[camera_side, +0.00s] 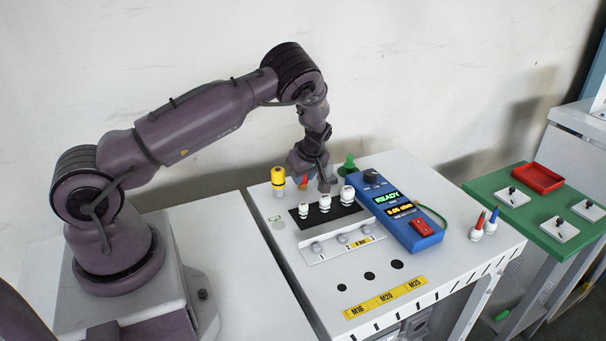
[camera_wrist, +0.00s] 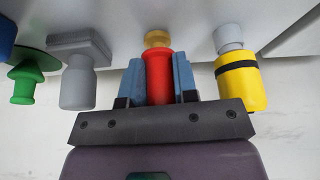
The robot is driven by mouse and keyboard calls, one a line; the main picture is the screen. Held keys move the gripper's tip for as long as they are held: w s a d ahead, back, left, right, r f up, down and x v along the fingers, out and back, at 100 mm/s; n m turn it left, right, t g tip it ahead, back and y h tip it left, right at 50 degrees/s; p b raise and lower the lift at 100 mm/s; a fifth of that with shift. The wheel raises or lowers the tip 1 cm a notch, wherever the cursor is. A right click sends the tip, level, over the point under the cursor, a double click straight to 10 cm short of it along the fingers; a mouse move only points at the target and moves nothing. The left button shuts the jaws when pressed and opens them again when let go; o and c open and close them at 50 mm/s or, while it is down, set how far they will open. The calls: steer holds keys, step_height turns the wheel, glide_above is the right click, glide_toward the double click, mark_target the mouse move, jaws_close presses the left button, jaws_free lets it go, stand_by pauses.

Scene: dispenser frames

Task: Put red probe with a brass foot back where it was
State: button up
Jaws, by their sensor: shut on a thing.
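The red probe (camera_wrist: 158,75) is between the two blue fingers of my gripper (camera_wrist: 159,80) in the wrist view, with its brass foot (camera_wrist: 157,40) pointing away from the palm. My gripper is shut on it. In the side view a bit of the red probe (camera_side: 304,182) shows beside my gripper (camera_side: 315,178), behind the black strip. The brass foot is close to the pale bench top; I cannot tell whether it touches. A yellow cylinder (camera_side: 278,178) with a black band stands to the left; it also shows in the wrist view (camera_wrist: 240,84).
A black strip (camera_side: 313,215) with white-topped posts lies in front. A blue meter (camera_side: 395,212) reading READY is to the right. A green piece (camera_side: 348,163) stands behind. Two small probes (camera_side: 484,225) stand at the right edge. Three dark holes (camera_side: 370,276) are at the front.

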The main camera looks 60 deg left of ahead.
steer(key=o, duration=0.9)
steer(key=shift+f, duration=0.1)
steer(key=shift+o, duration=0.2)
